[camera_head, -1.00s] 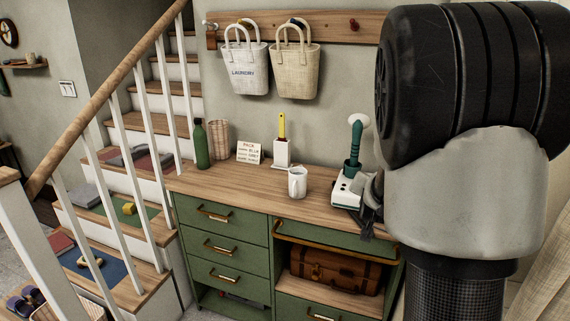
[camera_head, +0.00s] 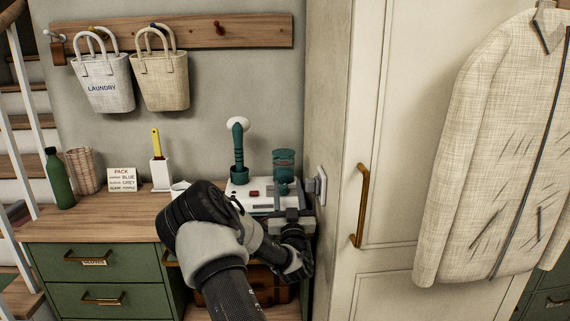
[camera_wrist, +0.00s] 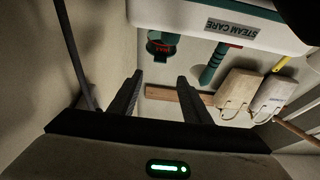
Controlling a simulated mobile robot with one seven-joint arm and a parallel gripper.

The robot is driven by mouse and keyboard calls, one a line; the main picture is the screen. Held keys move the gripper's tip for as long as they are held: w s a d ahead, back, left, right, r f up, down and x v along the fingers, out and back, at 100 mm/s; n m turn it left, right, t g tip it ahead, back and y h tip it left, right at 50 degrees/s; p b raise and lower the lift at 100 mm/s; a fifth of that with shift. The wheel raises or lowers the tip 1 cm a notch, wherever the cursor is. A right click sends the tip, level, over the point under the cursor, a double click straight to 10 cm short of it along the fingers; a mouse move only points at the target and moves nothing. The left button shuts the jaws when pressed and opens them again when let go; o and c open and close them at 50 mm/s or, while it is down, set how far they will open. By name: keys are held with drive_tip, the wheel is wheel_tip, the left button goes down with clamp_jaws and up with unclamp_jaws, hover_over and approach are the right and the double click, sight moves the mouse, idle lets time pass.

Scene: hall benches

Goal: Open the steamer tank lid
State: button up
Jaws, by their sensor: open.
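The steamer (camera_head: 240,194) is a white unit on the right end of the wooden counter. Its teal tank (camera_head: 284,170) stands at the right rear, with a teal lid (camera_head: 284,154) on top that looks closed. A teal wand with a white head (camera_head: 238,145) stands upright left of the tank. In the wrist view, which is upside down, the steamer body (camera_wrist: 225,22) reads STEAM CARE and the tank (camera_wrist: 161,46) hangs at top centre. My gripper (camera_wrist: 160,78) is open and empty, its fingers near the tank with a gap. In the head view my arm hides part of the steamer's front.
A tall cream cabinet (camera_head: 335,130) with a brass handle (camera_head: 360,205) stands close right of the steamer. A mug (camera_head: 180,188), brush holder (camera_head: 160,174), card (camera_head: 122,180) and green bottle (camera_head: 59,180) stand to the left.

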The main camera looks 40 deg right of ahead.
sight(285, 159)
drive_tip(key=x, duration=1.2)
drive_tip(key=shift+w+d+b, duration=0.2)
drive_tip(key=shift+w+b, duration=0.05)
drive_tip(key=shift+b, duration=0.15)
clamp_jaws()
